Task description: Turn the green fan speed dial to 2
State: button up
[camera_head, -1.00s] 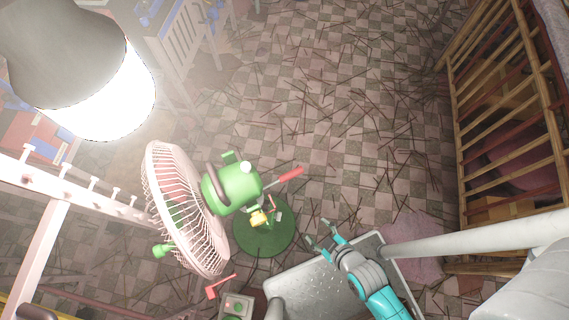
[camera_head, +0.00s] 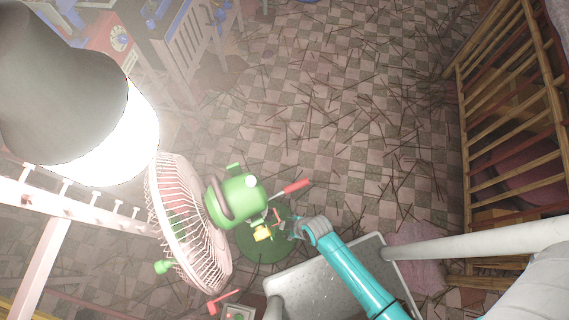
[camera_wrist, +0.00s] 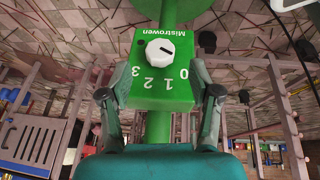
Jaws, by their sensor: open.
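The fan (camera_head: 190,228) has a pale pink cage, a green motor housing and a round green base on the floor. In the wrist view, its green control box (camera_wrist: 143,88) carries a white round dial (camera_wrist: 169,51) and the numbers 0, 1, 2, 3, seen upside down. A short dark mark shows on the dial; I cannot tell which number it points to. My gripper (camera_wrist: 162,75) is open, with one finger on each side of the box and the dial beyond, between the fingertips. In the head view, my gripper (camera_head: 294,230) is beside the fan stand.
A bright lamp (camera_head: 85,110) hangs at the left above a pink peg rack (camera_head: 75,207). A grey tray (camera_head: 315,283) lies below my arm. A wooden slatted rack (camera_head: 510,110) stands at the right. The tiled floor is strewn with thin sticks.

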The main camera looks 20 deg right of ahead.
aim_at(282, 225)
jog(key=shift+x, duration=2.55)
jog(key=c, duration=1.1)
